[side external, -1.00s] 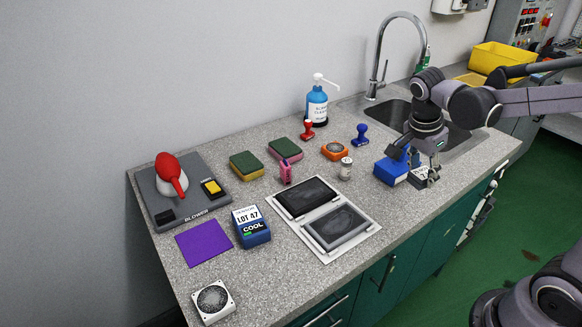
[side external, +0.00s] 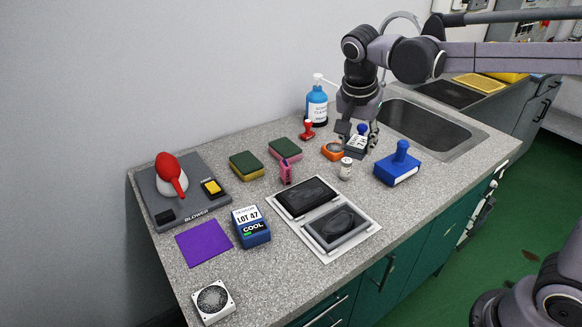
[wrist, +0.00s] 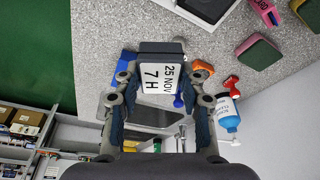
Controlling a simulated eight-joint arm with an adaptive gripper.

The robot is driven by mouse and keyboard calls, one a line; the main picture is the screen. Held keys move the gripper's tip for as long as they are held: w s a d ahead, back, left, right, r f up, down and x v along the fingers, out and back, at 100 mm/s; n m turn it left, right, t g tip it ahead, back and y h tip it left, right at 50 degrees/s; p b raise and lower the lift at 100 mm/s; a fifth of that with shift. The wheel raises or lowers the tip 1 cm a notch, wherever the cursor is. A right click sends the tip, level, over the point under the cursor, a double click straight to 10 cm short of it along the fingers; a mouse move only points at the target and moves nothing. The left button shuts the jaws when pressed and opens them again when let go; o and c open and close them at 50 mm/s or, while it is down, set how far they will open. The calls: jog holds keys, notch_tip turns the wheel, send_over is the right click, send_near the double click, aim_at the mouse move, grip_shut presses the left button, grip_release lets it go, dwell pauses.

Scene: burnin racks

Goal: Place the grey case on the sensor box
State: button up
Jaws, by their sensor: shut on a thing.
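My gripper (side external: 357,133) is shut on the grey case (side external: 356,147), a dark box with a white label, and holds it above the counter near the orange item. In the wrist view the grey case (wrist: 161,52) sits between the fingertips (wrist: 160,88), with its label reading "25 NOV 7 H". The sensor box (side external: 252,228) is a blue box with a white "LOT 47" label and a "COOL" marking. It stands on the counter left of the twin black pads, well to the left of my gripper.
Between them are a white tray with two dark pads (side external: 348,238), a small pink item (side external: 286,173), a small jar (side external: 346,168) and an orange item (side external: 331,151). A purple mat (side external: 204,243) and blower stand (side external: 160,203) lie left. A blue-handled block (side external: 398,167) stands right.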

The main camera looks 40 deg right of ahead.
jog(key=w+a+n+t, duration=0.1)
jog(key=w+a+n, duration=0.3)
jog(key=a, duration=1)
send_over(251, 218)
jog(key=shift+y, duration=0.3)
jog(key=f, duration=0.6)
jog(key=shift+s+a, duration=0.2)
jog(key=shift+s, duration=0.2)
jog(key=shift+a+f, duration=0.3)
jog(key=shift+f, duration=1.85)
jog(key=shift+f, duration=0.1)
jog(key=o, duration=1.2)
jog(key=shift+f, duration=0.1)
